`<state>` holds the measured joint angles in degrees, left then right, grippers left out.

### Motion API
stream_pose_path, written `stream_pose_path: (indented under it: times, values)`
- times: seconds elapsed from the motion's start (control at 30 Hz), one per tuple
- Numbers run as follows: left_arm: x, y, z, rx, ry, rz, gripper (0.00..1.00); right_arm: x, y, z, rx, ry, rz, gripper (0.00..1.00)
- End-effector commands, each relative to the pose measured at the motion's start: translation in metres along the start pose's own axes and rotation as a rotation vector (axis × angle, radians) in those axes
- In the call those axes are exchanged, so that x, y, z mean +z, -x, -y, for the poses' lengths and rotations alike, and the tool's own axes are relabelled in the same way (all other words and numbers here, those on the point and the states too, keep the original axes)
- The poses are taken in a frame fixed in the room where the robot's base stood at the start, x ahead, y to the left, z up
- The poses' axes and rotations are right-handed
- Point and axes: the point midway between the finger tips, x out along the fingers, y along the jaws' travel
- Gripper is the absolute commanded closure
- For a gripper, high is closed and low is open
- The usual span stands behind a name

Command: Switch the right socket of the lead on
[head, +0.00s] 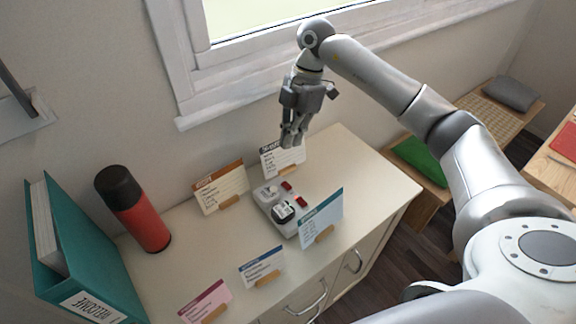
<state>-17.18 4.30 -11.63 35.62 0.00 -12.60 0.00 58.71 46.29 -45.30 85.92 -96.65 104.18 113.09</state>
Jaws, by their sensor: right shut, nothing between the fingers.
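The lead (289,224) is a pale grey multi-socket block lying on the cabinet top, among several standing cards. Whether either is on cannot be told. Its near right part is partly hidden by a teal-headed card. My right gripper (291,140) is shut and empty, pointing down above the back of the cabinet, apart from the lead. My left gripper is not in view.
Cards stand close around the lead: orange-headed (220,187), dark-headed (283,160), teal-headed (322,218), blue-headed (262,267) and pink-headed (206,301). A red flask (142,220) and teal binder (90,255) stand at left. The cabinet top's right end (371,185) is clear.

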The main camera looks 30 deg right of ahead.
Motion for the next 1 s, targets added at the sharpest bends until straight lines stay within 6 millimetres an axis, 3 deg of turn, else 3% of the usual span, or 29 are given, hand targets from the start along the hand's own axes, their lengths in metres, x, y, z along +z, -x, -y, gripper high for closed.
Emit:
stream_pose_path:
  times: [0.17,0.6,0.8,1.0]
  values:
    - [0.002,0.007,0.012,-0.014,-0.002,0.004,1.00,0.000,-0.024,0.002,-0.007,-0.001,0.000,1.00]
    - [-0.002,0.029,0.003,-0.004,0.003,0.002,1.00,0.004,-0.111,0.003,-0.006,-0.003,-0.001,1.00]
    - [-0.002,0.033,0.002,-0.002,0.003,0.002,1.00,0.011,-0.131,0.004,-0.002,-0.002,0.000,1.00]
    - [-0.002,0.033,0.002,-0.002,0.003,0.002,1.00,0.012,-0.135,0.004,-0.001,-0.001,0.001,1.00]
